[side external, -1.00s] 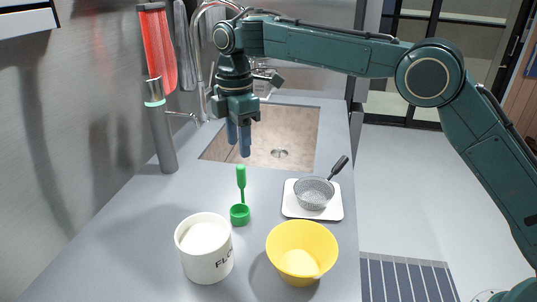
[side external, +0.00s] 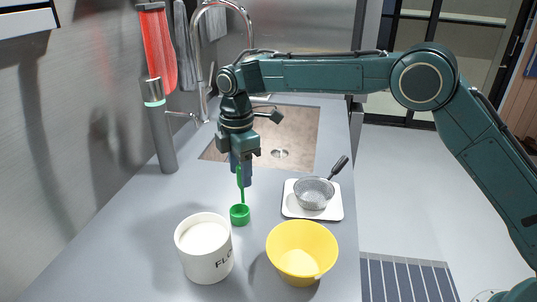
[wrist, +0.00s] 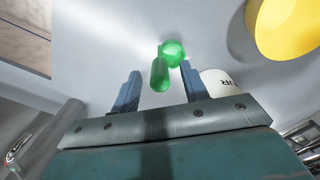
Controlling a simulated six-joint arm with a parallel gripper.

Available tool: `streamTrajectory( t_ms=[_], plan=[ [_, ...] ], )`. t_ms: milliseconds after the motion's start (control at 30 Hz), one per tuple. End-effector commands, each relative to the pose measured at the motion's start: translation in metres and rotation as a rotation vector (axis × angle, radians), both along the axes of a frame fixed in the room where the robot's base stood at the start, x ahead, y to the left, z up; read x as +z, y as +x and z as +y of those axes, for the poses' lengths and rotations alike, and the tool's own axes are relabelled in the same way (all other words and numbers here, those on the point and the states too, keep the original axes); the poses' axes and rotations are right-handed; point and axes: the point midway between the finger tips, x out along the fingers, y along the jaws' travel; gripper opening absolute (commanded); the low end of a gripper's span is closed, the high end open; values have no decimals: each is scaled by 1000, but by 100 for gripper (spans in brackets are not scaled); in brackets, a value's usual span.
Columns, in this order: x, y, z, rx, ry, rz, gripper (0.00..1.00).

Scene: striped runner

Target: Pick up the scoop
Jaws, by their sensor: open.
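The green scoop (side external: 239,214) stands on the grey counter, with its cup down and its handle pointing up. My gripper (side external: 241,178) is directly above the cup, with its blue fingers lowered around or beside the upper handle. In the wrist view the scoop (wrist: 172,53) shows its round cup and its handle end, which lies between the two open fingertips of my gripper (wrist: 160,82). The fingers are apart, with a gap on each side of the handle. The handle's top is partly hidden by the fingers in the side view.
A white flour canister (side external: 205,262) and a yellow bowl (side external: 300,268) stand in front of the scoop. A sieve (side external: 313,194) rests on a white board (side external: 335,207) to the right. The sink (side external: 290,130) and tap (side external: 197,70) are behind. A grey cylinder (side external: 162,135) stands left.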

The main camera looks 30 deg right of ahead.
Motion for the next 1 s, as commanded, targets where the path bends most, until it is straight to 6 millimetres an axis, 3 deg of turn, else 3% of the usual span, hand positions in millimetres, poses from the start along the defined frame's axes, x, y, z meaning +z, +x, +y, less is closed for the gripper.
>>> streamTrajectory(
  t_ms=[300, 833, 1000],
  plan=[
    [-32, -1, 0, 0, -1, 2, 45],
    [-33, -1, 1, 0, 0, 1, 45],
    [-33, -1, 1, 0, 0, 1, 13]
  ],
)
